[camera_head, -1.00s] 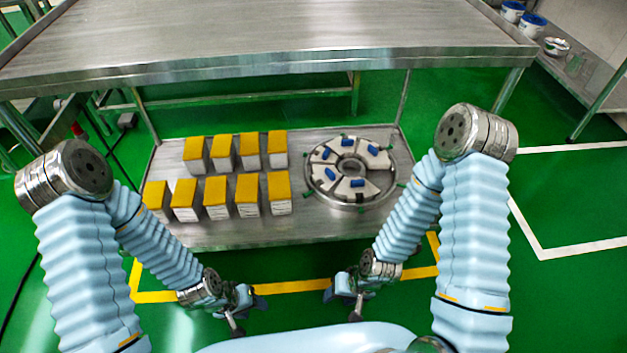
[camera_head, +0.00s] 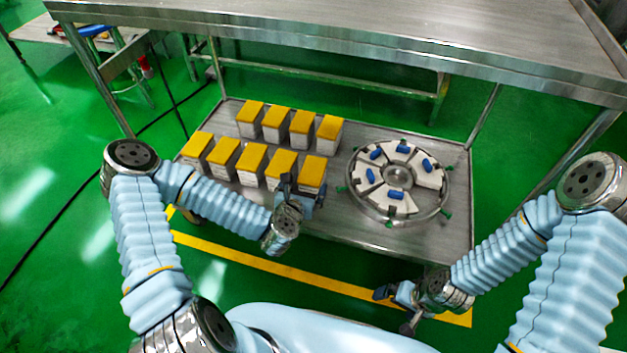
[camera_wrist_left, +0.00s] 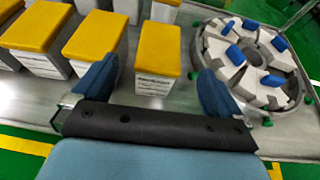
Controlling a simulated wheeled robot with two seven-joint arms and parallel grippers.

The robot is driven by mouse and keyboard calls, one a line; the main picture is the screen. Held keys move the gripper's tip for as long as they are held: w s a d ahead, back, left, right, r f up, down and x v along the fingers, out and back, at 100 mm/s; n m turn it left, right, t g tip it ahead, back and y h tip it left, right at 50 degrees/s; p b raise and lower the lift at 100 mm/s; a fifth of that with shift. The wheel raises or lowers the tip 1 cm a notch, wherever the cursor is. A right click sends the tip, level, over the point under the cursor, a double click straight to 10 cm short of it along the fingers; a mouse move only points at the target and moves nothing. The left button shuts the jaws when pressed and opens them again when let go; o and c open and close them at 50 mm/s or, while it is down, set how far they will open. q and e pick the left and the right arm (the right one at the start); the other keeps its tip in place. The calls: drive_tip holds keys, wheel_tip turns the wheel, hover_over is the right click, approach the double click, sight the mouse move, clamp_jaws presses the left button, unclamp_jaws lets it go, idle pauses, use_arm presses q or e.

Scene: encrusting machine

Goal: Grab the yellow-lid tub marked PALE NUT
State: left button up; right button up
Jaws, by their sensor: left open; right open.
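Several white tubs with yellow lids stand in two rows on the lower steel shelf; no marking on them is readable, so I cannot tell which is PALE NUT. My left gripper (camera_head: 298,190) is open at the front row's right end, close to the rightmost front tub (camera_head: 313,171). In the left wrist view that tub (camera_wrist_left: 158,50) stands ahead, between the two blue fingers (camera_wrist_left: 152,88) and beyond them. My right gripper (camera_head: 393,304) is open and empty, low in front of the shelf's front edge.
A round metal fixture (camera_head: 352,207) with white segments and blue pieces sits right of the tubs, and also shows in the left wrist view (camera_wrist_left: 200,60). The steel tabletop (camera_head: 400,48) overhangs the shelf (camera_head: 330,222). A narrow bare strip separates tubs and fixture.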

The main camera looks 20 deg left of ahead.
sight(312, 172)
use_arm(q)
drive_tip(key=x, duration=1)
drive_tip(key=shift+w+f, duration=0.15)
drive_tip(key=shift+c, duration=0.5)
drive_tip(key=c, duration=1.3)
drive_tip(key=shift+o, duration=0.2)
